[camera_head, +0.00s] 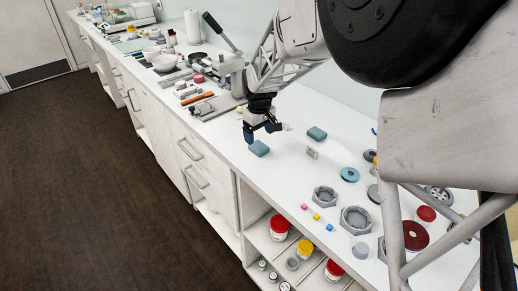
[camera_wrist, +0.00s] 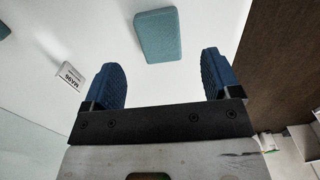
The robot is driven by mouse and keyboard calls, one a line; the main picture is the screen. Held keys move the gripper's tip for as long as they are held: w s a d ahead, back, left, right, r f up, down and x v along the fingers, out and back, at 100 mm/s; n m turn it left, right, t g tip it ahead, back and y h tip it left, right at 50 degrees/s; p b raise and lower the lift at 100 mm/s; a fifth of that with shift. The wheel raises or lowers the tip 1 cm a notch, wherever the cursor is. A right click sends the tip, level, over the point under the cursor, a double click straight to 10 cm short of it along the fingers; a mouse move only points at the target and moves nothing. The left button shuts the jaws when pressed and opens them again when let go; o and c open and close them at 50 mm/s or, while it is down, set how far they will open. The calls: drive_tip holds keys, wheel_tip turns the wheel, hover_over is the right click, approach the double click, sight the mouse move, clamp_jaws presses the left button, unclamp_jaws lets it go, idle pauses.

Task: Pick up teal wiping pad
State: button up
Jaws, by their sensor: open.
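A teal wiping pad (camera_head: 259,148) lies flat on the white counter near its front edge. In the wrist view the teal pad (camera_wrist: 158,35) lies ahead of my gripper (camera_wrist: 163,78), centred between the two blue fingers and beyond their tips. My gripper (camera_head: 262,133) is open and empty, above and close to the pad in the head view. The exact height gap cannot be told. A second teal block of similar look (camera_head: 317,133) lies further right on the counter.
A small label card (camera_head: 312,153) stands to the right of the pad; it also shows in the wrist view (camera_wrist: 73,76). Grey hex nuts (camera_head: 325,196), small coloured cubes and discs lie nearer right. The counter's front edge is close to the pad.

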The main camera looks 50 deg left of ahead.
sight(259, 146)
drive_tip(key=shift+f, duration=0.1)
drive_tip(key=shift+a+f, duration=0.15)
drive_tip(key=shift+f, duration=2.4)
drive_tip(key=c, duration=1)
